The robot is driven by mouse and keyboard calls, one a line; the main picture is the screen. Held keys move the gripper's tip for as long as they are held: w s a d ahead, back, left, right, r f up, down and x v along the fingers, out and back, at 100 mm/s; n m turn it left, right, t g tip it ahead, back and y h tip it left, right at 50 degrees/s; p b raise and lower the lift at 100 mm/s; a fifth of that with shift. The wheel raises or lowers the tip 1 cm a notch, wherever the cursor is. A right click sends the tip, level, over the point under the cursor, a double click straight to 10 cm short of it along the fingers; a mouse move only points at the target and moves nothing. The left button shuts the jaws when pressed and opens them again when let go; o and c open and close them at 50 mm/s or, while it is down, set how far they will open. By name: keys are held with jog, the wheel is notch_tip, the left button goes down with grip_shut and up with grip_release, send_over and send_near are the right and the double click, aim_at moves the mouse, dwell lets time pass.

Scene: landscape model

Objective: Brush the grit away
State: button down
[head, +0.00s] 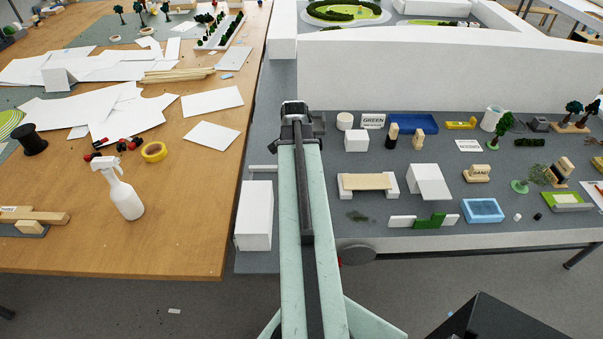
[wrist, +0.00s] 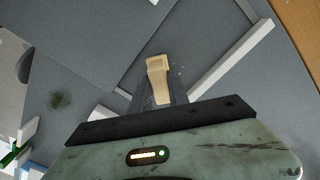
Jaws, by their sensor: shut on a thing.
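My gripper (head: 295,108) is at the far end of my arm, over the left strip of the grey model board. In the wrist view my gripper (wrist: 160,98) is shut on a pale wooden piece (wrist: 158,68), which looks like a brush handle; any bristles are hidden. A dark, speckled patch (wrist: 60,99), perhaps the grit, lies on the grey surface to the left. What looks like the same patch (head: 358,216) shows in the head view, in front of a small bench-like model. A few pale specks lie just right of the wooden piece.
A tall white block (head: 254,216) stands left of my arm. White ramp (head: 430,182), blue tray (head: 482,210), green-and-white barrier (head: 430,221) and several small models crowd the board at right. A spray bottle (head: 122,192) stands on the wooden table. A long white wall runs behind.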

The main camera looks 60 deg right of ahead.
jog(key=shift+w+a, duration=0.55)
jog(key=shift+w, duration=0.3)
jog(key=shift+w+a, duration=0.5)
jog(key=shift+w, duration=0.3)
notch_tip(320, 180, up, 6)
jog(key=p, duration=0.6)
notch_tip(320, 180, up, 3)
jog(key=p, duration=0.3)
jog(key=shift+s, duration=0.1)
jog(key=shift+d, duration=0.1)
